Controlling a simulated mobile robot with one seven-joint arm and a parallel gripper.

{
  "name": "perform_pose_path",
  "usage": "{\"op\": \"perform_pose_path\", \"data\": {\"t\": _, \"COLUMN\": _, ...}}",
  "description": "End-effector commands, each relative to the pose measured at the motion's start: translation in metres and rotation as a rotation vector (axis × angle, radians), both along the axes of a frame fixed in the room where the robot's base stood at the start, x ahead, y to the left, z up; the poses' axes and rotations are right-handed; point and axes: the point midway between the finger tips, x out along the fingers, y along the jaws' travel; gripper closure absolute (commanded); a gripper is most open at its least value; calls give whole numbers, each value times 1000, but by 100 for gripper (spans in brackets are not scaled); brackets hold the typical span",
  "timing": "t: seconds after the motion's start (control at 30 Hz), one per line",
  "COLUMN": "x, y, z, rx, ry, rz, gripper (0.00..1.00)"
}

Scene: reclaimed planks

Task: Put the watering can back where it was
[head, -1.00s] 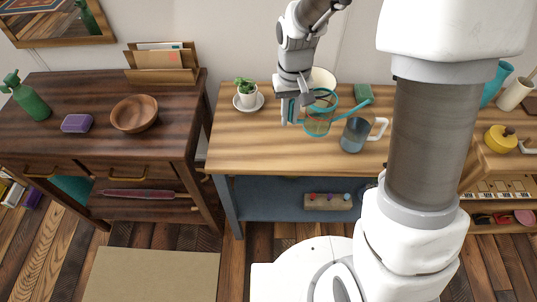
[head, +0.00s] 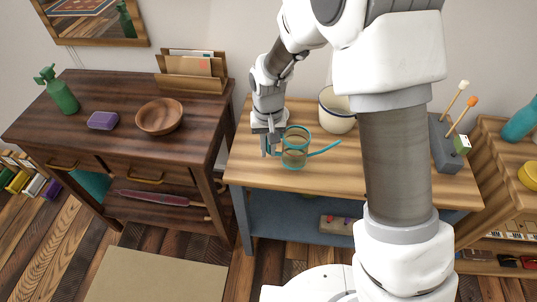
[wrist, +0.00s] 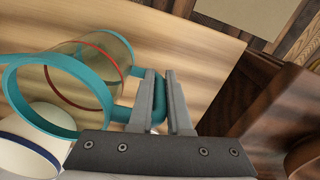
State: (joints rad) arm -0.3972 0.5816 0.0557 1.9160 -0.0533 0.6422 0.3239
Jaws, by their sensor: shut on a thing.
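The watering can (head: 296,148) has a see-through body, a teal rim, a teal spout pointing right and a teal handle on its left. It is upright over the left part of the light wooden table (head: 258,175). My gripper (head: 268,150) is shut on the can's handle. In the wrist view, the can (wrist: 90,75) is left of the fingers, with a red band around its body, and the handle passes between the fingertips (wrist: 160,85). I cannot tell whether the can's base touches the table.
A white pot with a dark rim (head: 338,110) stands behind the can. A dark desk (head: 110,95) with a wooden bowl (head: 159,117) is at left, across a narrow gap. A grey holder with sticks (head: 447,148) stands at the table's right. My arm hides part of the tabletop.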

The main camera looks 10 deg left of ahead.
Motion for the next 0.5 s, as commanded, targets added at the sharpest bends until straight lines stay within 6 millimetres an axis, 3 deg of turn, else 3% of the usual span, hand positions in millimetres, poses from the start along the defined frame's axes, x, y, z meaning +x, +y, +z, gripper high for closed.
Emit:
{"op": "perform_pose_path", "data": {"t": 0.13, "x": 0, "y": 0, "z": -24, "rx": -1, "ry": 2, "rz": 1, "gripper": 100}}
{"op": "perform_pose_path", "data": {"t": 0.5, "x": 0, "y": 0, "z": -29, "rx": 0, "ry": 0, "rz": 1, "gripper": 100}}
